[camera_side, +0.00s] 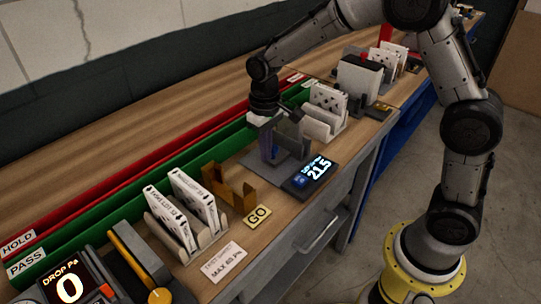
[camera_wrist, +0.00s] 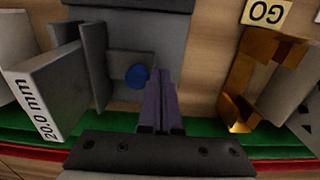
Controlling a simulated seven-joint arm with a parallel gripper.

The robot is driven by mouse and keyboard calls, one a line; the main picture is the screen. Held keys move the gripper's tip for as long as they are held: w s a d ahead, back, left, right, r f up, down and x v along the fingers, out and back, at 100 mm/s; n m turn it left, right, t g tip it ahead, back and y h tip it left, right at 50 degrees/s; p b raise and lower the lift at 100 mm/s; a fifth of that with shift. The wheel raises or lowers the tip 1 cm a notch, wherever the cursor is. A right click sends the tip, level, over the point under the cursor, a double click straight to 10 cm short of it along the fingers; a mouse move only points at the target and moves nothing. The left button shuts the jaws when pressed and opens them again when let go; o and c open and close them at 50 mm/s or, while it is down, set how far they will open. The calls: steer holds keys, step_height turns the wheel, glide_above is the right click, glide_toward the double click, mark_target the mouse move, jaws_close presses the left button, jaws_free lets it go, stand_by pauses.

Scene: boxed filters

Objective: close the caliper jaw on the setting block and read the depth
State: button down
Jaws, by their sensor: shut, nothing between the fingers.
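The caliper gauge is a grey fixture (camera_wrist: 125,25) with a dark upright plate (camera_wrist: 94,62) and a round blue knob (camera_wrist: 137,76). Its display (camera_side: 308,172) reads 21.5 in the side view; the small text above is too small to read. A grey setting block (camera_wrist: 62,92) marked 20.0 mm stands on the left in the wrist view, beside the dark plate. I cannot tell whether they touch. My gripper (camera_wrist: 161,74) is shut and empty, its fingertips close beside the blue knob. In the side view my gripper (camera_side: 268,150) is down at the gauge, partly hiding it.
A brass gauge (camera_side: 229,186) stands by a GO label (camera_side: 257,217). White filters (camera_side: 196,203) stand in a rack to the left, more (camera_side: 326,103) to the right. Green PASS (camera_side: 118,211) and red HOLD (camera_side: 100,193) channels run along the back. A DROP display (camera_side: 68,285) reads 0.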

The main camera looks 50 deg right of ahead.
steer(key=shift+a, duration=0.3)
steer(key=shift+r, duration=0.2)
step_height(320, 180, up, 7)
steer(key=shift+f, duration=0.2)
stand_by(0.4)
